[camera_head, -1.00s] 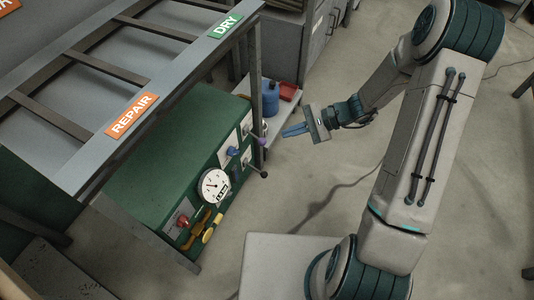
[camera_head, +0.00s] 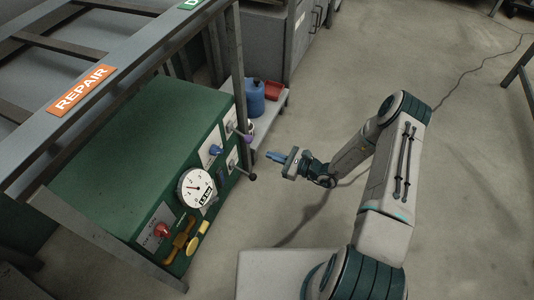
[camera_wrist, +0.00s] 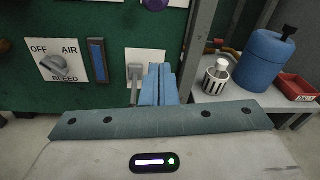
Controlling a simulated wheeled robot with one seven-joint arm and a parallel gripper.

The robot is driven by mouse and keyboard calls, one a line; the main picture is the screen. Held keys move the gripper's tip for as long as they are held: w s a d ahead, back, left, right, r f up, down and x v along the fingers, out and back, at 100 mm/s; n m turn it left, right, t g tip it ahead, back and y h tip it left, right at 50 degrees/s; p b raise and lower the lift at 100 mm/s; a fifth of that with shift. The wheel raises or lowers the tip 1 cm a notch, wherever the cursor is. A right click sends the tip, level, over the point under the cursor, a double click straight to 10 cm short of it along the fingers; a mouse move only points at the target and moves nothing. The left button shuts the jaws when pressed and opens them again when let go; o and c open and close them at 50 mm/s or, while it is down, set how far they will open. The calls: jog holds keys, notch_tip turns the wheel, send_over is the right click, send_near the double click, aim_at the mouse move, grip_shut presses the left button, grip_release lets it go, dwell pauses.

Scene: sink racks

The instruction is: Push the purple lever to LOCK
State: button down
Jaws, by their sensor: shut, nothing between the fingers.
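The purple lever's knob (camera_head: 248,139) sticks out from the upper right of the green cabinet's front. In the wrist view only the lower part of the purple knob (camera_wrist: 154,4) shows at the top edge; its shaft and plate are cut off. I cannot read any LOCK mark. My gripper (camera_head: 270,156) is shut and empty, in front of the panel and to the right of the purple knob in the head view. In the wrist view its blue fingers (camera_wrist: 158,72) point at the panel, below the purple knob, apart from it.
A grey lever (camera_wrist: 135,72) on a white plate is just left of my fingers. A black knob (camera_head: 252,176) sticks out below the purple one. A rack post (camera_wrist: 197,45) stands right of the panel. A low shelf holds a blue jug (camera_head: 252,95) and red tray (camera_head: 274,90).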

aim_at(242, 136)
jog(key=b+x, duration=0.3)
jog(key=x, duration=0.6)
jog(key=shift+s+d+r+b, duration=0.1)
jog(key=shift+s+d+r, duration=0.1)
jog(key=shift+r, duration=0.45)
jog(key=shift+s+d+r+b, duration=0.1)
jog(key=shift+s+r, duration=0.1)
jog(key=shift+r, duration=0.45)
jog(key=shift+s+d+r+b, duration=0.1)
jog(key=shift+s+d+r, duration=0.1)
jog(key=shift+r, duration=0.5)
